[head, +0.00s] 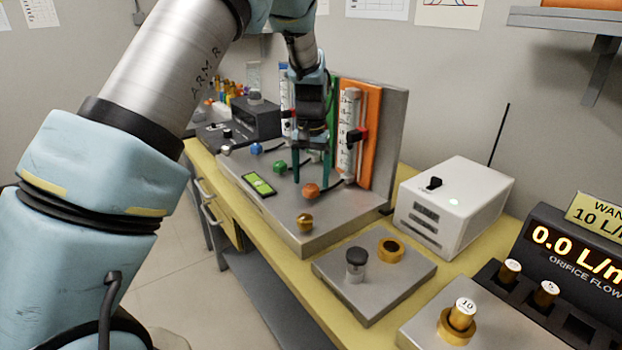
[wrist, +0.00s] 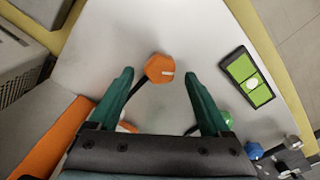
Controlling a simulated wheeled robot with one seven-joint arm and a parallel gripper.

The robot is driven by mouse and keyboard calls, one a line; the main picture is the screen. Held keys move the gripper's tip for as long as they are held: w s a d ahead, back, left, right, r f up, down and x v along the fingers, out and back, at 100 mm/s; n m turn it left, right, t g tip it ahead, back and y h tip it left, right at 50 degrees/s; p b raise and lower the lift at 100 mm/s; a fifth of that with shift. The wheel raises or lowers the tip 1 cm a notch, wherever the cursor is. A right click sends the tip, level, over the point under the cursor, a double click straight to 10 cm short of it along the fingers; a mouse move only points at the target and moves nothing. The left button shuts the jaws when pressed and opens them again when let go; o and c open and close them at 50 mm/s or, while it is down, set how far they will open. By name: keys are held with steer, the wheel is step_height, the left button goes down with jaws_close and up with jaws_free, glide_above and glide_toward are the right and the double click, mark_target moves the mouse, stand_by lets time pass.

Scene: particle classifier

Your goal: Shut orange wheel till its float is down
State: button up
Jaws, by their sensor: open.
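The orange wheel (head: 311,190) is a small faceted knob low on the grey stand, at the front right of a row of coloured wheels. The wrist view also shows the open gripper (wrist: 160,80). A clear graduated tube (head: 348,125) stands before the orange panel (head: 369,135). I cannot make out its float.
A white box (head: 455,205) stands right of the stand (head: 290,205).

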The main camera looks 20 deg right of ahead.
steer(key=shift+f, duration=0.9)
steer(key=shift+c, duration=0.2)
jaws_close()
